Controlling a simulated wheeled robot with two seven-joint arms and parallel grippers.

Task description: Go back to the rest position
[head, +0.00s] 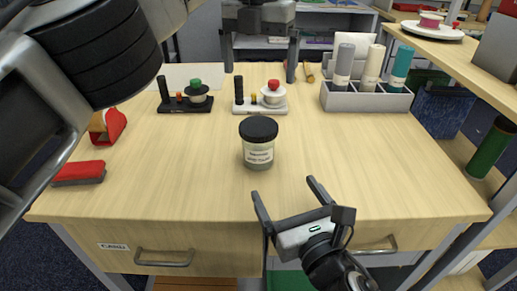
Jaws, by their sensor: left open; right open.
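My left gripper (260,76) is at the top middle, past the far edge of the wooden table, with its two fingers spread and nothing between them. My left arm fills the upper left corner. My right gripper (285,188) is at the bottom middle, over the table's near edge, its fingers spread and empty. A clear jar with a black lid (258,143) stands upright on the table beyond the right gripper and apart from it.
A black stand (185,106) and a white stand (260,107) sit toward the back. A grey rack (366,101) holds three cylinders at the back right. A red block (79,173) and a red dispenser (108,127) lie left. The table's right front (400,165) is clear.

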